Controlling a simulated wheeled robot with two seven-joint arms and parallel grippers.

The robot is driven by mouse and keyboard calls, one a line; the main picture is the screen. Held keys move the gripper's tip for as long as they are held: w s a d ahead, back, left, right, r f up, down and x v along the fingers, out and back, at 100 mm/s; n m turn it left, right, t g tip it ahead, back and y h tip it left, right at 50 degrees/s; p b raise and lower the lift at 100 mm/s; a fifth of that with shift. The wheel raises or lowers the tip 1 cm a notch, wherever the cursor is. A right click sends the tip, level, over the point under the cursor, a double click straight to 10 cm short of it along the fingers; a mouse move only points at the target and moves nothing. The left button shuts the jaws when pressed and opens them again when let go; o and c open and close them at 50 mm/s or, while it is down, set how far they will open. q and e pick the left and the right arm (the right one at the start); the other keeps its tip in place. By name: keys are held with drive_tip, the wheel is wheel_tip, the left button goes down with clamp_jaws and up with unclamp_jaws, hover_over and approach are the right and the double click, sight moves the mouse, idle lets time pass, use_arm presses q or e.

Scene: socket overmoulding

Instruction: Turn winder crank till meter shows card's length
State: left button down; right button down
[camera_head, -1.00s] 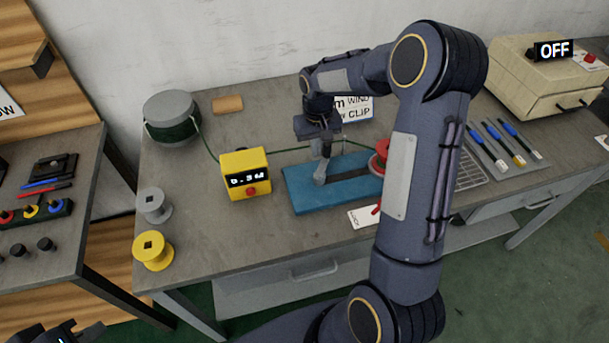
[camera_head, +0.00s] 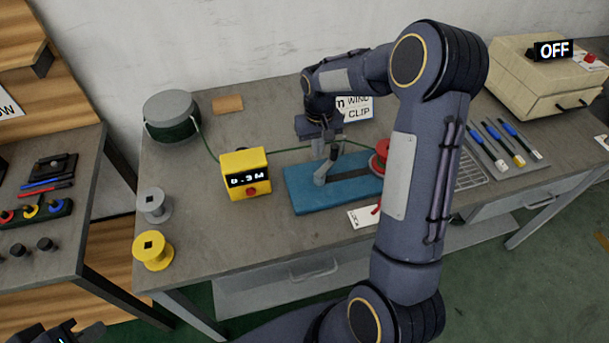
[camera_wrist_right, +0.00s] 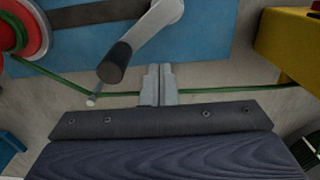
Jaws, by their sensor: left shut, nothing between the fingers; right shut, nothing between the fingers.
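The winder is a blue base (camera_head: 300,195) with a grey crank (camera_head: 322,174) and a red spool (camera_head: 381,152), partly hidden by my right arm. In the right wrist view the crank's dark knob (camera_wrist_right: 115,62) points towards my gripper. My right gripper (camera_wrist_right: 160,72) is shut and empty beside the knob, apart from it, near the green cord (camera_wrist_right: 205,93). The yellow meter (camera_head: 246,175) shows small digits, apparently 0.9 M. The white card (camera_head: 358,109) behind my wrist shows "WIND" and "CLIP"; its length figure is covered. My left gripper (camera_head: 80,336) is shut at the bottom left edge, partly out of frame.
A green cord drum (camera_head: 172,118) stands at the back left; its cord runs through the meter to the spool. Grey (camera_head: 153,205) and yellow (camera_head: 152,250) empty spools stand at the left table edge. A small card (camera_head: 362,217) lies before the winder. A beige machine (camera_head: 545,80) reads OFF.

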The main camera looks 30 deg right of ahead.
wheel_tip(320, 180, up, 7)
drive_tip(key=p, duration=0.5)
drive_tip(key=shift+a, duration=0.15)
idle(0.6)
drive_tip(key=s+a+r+t+y, duration=0.25)
drive_tip(key=s+a+r, duration=0.25)
drive_tip(key=s+r, duration=0.7)
drive_tip(key=s+a+t, duration=0.1)
drive_tip(key=s+a, duration=0.2)
drive_tip(key=s, duration=0.3)
drive_tip(key=s+a+f+n+t+y, duration=0.1)
drive_tip(key=s+a+t, duration=0.1)
drive_tip(key=s+a, duration=0.2)
drive_tip(key=s, duration=0.3)
drive_tip(key=shift+s, duration=0.15)
